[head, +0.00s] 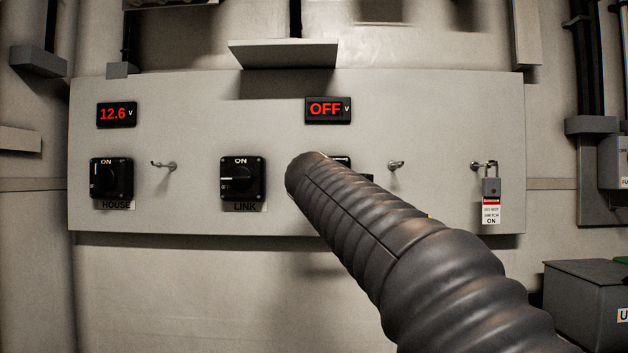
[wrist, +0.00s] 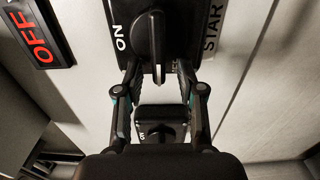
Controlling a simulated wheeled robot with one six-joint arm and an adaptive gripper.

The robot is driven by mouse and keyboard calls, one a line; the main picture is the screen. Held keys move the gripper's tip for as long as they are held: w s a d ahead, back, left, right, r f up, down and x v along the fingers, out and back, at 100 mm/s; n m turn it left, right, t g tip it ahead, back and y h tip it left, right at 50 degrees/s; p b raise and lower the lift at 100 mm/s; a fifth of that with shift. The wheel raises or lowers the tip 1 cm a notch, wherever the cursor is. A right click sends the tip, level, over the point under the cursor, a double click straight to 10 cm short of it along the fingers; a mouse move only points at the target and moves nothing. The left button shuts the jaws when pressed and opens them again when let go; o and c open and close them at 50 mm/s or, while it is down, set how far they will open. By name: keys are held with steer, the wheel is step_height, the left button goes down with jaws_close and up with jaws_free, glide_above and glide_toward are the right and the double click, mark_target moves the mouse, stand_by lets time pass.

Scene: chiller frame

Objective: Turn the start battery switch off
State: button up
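The start battery switch (wrist: 154,40) is a black rotary switch in the wrist view, its label cut off at "STAR". Its handle lies across the ON direction, with the white pointer mark away from ON, toward the link switch (wrist: 160,127). The display (head: 327,109) above it reads OFF in red. My gripper (wrist: 157,72) is open, with one finger on each side of the handle's near end. The handle shows between the fingers, and contact is not clear. In the head view my arm hides most of the start switch and the gripper.
The house switch (head: 111,180) points to ON under a 12.6 V display (head: 116,114). The link switch also shows in the head view (head: 243,180), pointing left. Hooks (head: 396,165) stick out of the panel (head: 190,100). A padlock with a danger tag (head: 491,193) hangs at right.

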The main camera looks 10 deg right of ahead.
steer(key=s+a, duration=0.2)
steer(key=s, duration=0.9)
steer(key=shift+s+a, duration=0.15)
steer(key=shift+s, duration=0.15)
steer(key=s+f+m+g, duration=0.2)
steer(key=f+m, duration=0.1)
steer(key=f, duration=0.6)
steer(key=s+d+f+m+g+y, duration=0.1)
steer(key=s+f+m+g, duration=0.15)
steer(key=f, duration=0.55)
steer(key=s+f+m+g, duration=0.2)
steer(key=f+m+g, duration=0.1)
steer(key=f, duration=0.6)
steer(key=s+d+f+m+g+y, duration=0.1)
steer(key=s+d+f+m+g, duration=0.1)
steer(key=s+f, duration=0.7)
steer(key=s+d+f+m+g+y, duration=0.1)
steer(key=s+f+m, duration=0.4)
steer(key=s+f, duration=0.5)
steer(key=shift+s+d+g, duration=0.4)
steer(key=shift+s+g, duration=0.35)
